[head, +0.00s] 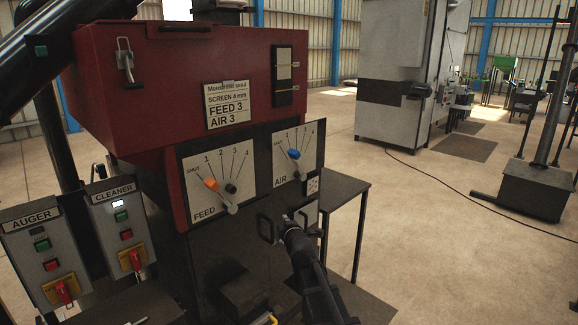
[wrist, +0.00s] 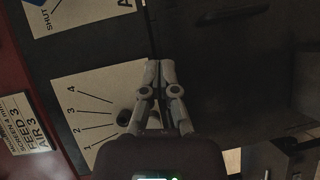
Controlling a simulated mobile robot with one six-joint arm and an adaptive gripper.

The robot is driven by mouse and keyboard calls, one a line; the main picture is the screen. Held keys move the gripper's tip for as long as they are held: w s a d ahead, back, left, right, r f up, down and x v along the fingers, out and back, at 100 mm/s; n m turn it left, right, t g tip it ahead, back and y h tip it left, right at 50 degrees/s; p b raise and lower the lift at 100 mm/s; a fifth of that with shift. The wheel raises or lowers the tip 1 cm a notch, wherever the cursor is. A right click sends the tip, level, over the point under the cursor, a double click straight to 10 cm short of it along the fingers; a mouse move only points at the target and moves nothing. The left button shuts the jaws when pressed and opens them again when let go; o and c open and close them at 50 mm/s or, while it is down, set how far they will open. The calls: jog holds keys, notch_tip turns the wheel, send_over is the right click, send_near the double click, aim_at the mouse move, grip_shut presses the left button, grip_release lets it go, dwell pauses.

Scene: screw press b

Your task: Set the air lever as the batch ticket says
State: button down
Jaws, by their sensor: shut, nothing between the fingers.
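The batch ticket (head: 227,105) on the red machine reads SCREEN 4 mm, FEED 3, AIR 3; it also shows sideways in the wrist view (wrist: 19,124). The air lever (head: 294,155) has a blue knob on a white dial plate (head: 312,150) marked SHUT and 1 to 4. Its knob appears near the 1 line. In the wrist view only a corner of the air plate (wrist: 75,14) shows, at the top left. My gripper (head: 289,222) is shut and empty, below the air plate in the head view. In the wrist view its fingertips (wrist: 161,65) are together.
The feed lever (head: 211,184) has an orange knob, left of the air plate. A black handle (head: 265,229) stands beside my gripper. AUGER (head: 45,250) and CLEANER (head: 122,225) switch boxes are at the left. A dark table (head: 343,188) stands right; open floor lies beyond.

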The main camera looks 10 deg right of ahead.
jog(key=w+d+r+n+t+h, duration=0.1)
jog(key=w+r+n+t+h, duration=0.2)
jog(key=r, duration=0.5)
jog(key=shift+d+r+n+t+b, duration=0.25)
jog(key=shift+n+t, duration=0.45)
jog(key=shift+t, duration=0.7)
jog(key=shift+w+a+r, duration=0.1)
jog(key=shift+w, duration=0.05)
jog(key=p, duration=0.5)
send_near(291, 156)
jog(key=f+x, duration=0.1)
jog(key=x, duration=0.5)
jog(key=shift+w+r+p, duration=0.35)
jog(key=shift+r+p, duration=0.05)
jog(key=shift+r, duration=0.1)
